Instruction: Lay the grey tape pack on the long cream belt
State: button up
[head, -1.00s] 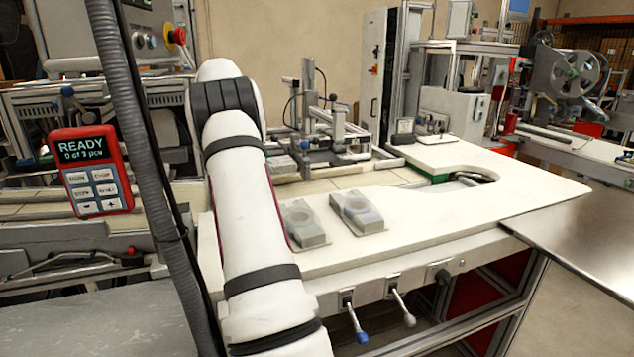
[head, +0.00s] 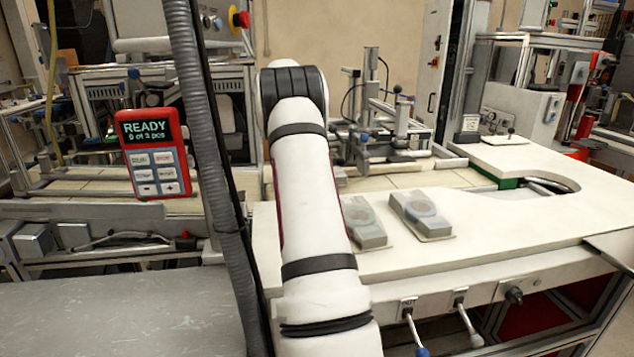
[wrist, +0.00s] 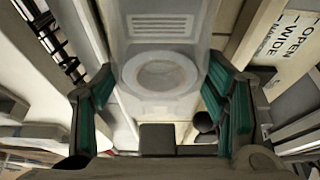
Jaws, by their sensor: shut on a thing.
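In the wrist view a grey tape pack (wrist: 162,40) with a round hub and a slotted patch sits between the green pads of my gripper (wrist: 162,88), which is shut on it. My gripper is hidden behind my white arm in the head view. The long cream belt (head: 405,181) runs left to right behind the white worktop, partly covered by my arm. Two more grey packs lie on the worktop, one nearer my arm (head: 362,222) and one to its right (head: 421,214).
The white worktop (head: 500,235) is clear right of the packs. A metal fixture (head: 380,125) stands behind the belt. A red panel (head: 155,153) reading READY hangs at the left. Levers (head: 465,325) stick out at the worktop's front.

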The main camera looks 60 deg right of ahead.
jog(key=shift+f, duration=1.45)
jog(key=shift+f+b, duration=0.2)
jog(key=shift+b, duration=0.1)
jog(key=o, duration=1.3)
jog(key=shift+c, duration=0.2)
jog(key=shift+r, duration=0.2)
jog(key=p+v, duration=0.1)
jog(key=v, duration=1.1)
jog(key=shift+p, duration=0.4)
